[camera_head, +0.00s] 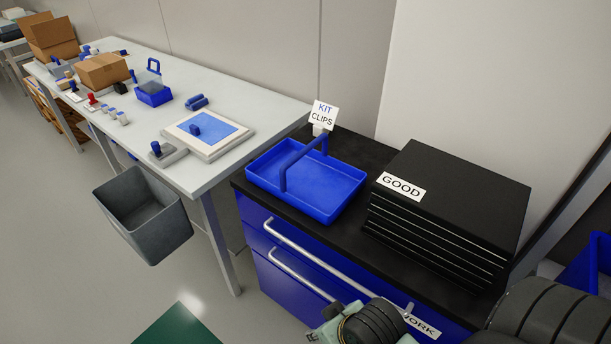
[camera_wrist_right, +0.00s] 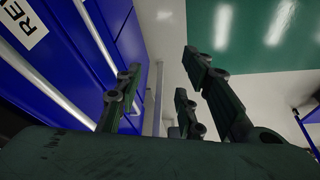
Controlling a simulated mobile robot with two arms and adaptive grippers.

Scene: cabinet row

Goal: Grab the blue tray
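The blue tray (camera_head: 335,187) is a shallow rectangular tray with an arched blue handle (camera_head: 287,165) across it. It sits empty on the black top of the blue drawer cabinet, below a sign reading "KIT CLIPS" (camera_head: 323,115). My right arm shows at the bottom of the head view, in front of the drawers and below the tray. In the right wrist view my right gripper (camera_wrist_right: 157,98) has its fingers spread with nothing between them, beside the blue drawer fronts. The tray is not in that view. My left gripper is not in view.
A black stack labelled "GOOD" (camera_head: 450,195) stands right of the tray. Drawer handles (camera_head: 318,257) stick out in front. A grey bin (camera_head: 145,212) hangs at the workbench (camera_head: 235,90) on the left, which holds boxes and small parts. The floor at lower left is open.

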